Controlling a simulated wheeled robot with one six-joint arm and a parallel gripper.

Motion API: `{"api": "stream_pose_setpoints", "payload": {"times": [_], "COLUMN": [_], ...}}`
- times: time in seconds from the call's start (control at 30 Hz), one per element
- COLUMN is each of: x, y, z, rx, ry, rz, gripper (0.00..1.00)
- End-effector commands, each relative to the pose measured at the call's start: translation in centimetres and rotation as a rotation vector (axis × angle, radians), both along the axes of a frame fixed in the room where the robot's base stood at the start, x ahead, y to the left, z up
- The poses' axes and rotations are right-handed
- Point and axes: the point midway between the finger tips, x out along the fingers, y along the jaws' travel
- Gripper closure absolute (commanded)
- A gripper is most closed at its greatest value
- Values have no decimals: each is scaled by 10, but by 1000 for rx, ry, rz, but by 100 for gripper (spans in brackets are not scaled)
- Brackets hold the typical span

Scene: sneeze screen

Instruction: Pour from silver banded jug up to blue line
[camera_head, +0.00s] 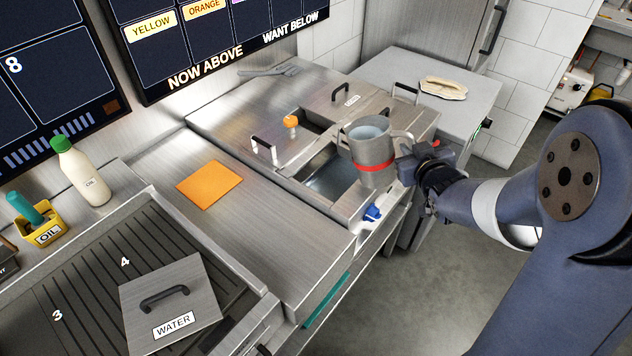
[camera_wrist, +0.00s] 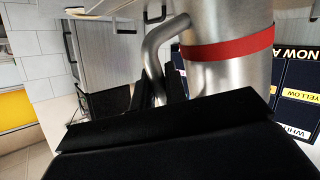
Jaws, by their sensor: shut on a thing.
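A silver metal jug (camera_head: 371,178) with a red band is upright above the open steel well (camera_head: 325,175) in the counter. Its mouth shows a pale bluish-grey surface; I cannot tell whether that is liquid. My gripper (camera_head: 410,163) is shut on the jug's handle, at the jug's right side. In the wrist view the jug (camera_wrist: 229,68) fills the upper right, and its curved handle (camera_wrist: 153,47) runs down to my dark gripper (camera_wrist: 162,92), which hides the handle's lower part. No stream leaves the jug. I see no blue line in either view.
An orange knob (camera_head: 291,121) stands beside the well. A blue item (camera_head: 373,213) sits at the counter's front edge below the jug. An orange square (camera_head: 209,184) lies on the counter. A WATER lid (camera_head: 195,290) rests on the grill. An oil bottle (camera_head: 82,172) stands at left.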

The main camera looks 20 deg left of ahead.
Motion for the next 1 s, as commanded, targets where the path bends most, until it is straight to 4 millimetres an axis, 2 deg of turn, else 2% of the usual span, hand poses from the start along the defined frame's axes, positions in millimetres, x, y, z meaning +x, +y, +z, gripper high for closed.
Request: {"api": "stream_pose_setpoints", "payload": {"times": [0.23, 0.4, 1.0], "x": [1, 1, 2], "y": [1, 1, 1], "z": [4, 12, 18], "rx": [0, -70, -153], "ry": [-8, -3, 2], "rz": [1, 1, 0], "gripper": [100, 100, 100]}}
